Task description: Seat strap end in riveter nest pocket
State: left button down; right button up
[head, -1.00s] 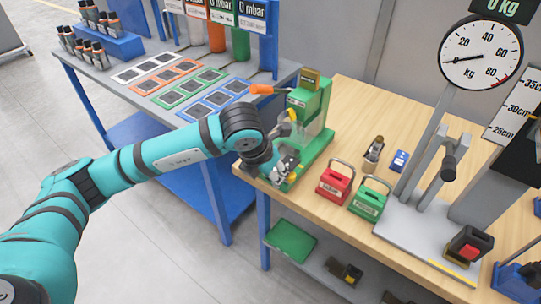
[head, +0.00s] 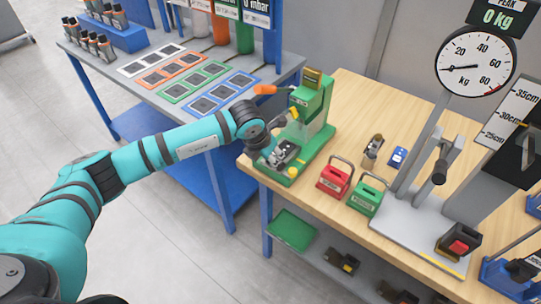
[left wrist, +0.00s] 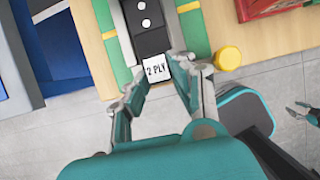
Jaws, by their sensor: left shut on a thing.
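The green riveter (head: 313,98) stands at the left end of the wooden bench, with an orange lever handle (head: 265,89). In the left wrist view its nest shows as green side rails (left wrist: 193,27) with a dark channel between them. A black strap (left wrist: 150,42) with white dots lies along this channel. Its near end carries a white "2 PLY" label (left wrist: 157,70). My left gripper (left wrist: 161,78) is shut on this labelled end at the nest's near edge. I cannot tell whether the end is fully down in the pocket. My right gripper (left wrist: 298,111) appears small and open at the right edge.
A yellow round knob (left wrist: 228,58) sits right beside the nest. Red (head: 333,178) and green (head: 367,196) handled blocks stand right of the riveter, before a grey dial scale stand (head: 415,225). A grey table (head: 190,85) with framed pads adjoins at left.

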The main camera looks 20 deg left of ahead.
pick_arm(q)
jog(key=shift+f, duration=0.15)
jog(key=c, duration=1.1)
grip_release()
jog(key=shift+r, duration=0.35)
jog(key=shift+s+a+r, duration=0.1)
jog(key=shift+s+r, duration=0.05)
jog(key=shift+r, duration=0.2)
jog(key=b+v, duration=0.2)
jog(key=v, duration=0.9)
jog(key=shift+s+b, duration=0.1)
jog(key=shift+b, duration=0.3)
jog(key=shift+f, duration=0.1)
